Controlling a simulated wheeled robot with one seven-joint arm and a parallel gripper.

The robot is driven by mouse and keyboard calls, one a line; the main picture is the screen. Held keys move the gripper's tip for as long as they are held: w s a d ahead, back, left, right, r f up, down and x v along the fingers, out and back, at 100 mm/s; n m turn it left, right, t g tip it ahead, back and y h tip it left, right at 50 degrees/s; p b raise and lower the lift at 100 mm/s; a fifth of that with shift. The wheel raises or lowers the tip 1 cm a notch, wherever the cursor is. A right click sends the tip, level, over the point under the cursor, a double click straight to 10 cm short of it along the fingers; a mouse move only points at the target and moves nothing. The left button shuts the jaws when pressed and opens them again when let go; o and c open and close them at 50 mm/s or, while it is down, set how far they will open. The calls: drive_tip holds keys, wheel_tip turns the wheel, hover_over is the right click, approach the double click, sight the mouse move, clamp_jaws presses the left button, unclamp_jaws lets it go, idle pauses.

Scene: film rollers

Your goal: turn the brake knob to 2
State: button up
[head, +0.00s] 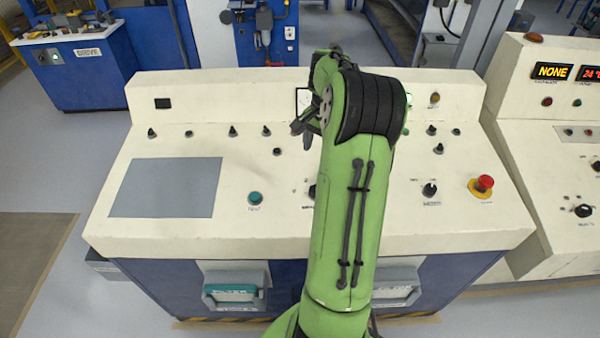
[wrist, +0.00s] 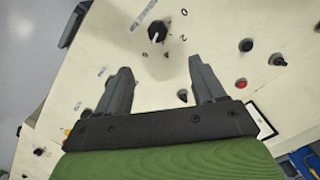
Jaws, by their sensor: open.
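In the wrist view a black round knob (wrist: 157,32) stands on the cream panel, with small printed marks around it; a 0 and what looks like a 2 can be read. Its pointer direction is too small to tell. In the head view a dark knob (head: 312,191) shows partly behind my arm and may be the same one; its label is mostly hidden. My gripper (wrist: 158,72) is open and empty, its two grey fingers spread short of the knob and not touching it. In the head view my gripper (head: 303,125) hangs over the console's middle.
The cream console (head: 150,235) carries several small knobs, a grey screen (head: 167,187), a green button (head: 255,198), a selector knob (head: 429,189) and a red mushroom button (head: 483,184). Another console with a NONE display (head: 552,71) stands right. My arm covers the middle.

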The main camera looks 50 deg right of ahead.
drive_tip(key=f+b, duration=0.1)
drive_tip(key=f, duration=0.6)
drive_tip(key=f+b, duration=0.1)
drive_tip(key=f, duration=0.7)
drive_tip(key=shift+w+a, duration=0.1)
drive_tip(key=shift+w, duration=0.1)
drive_tip(key=shift+c, duration=0.4)
drive_tip(key=c, duration=1)
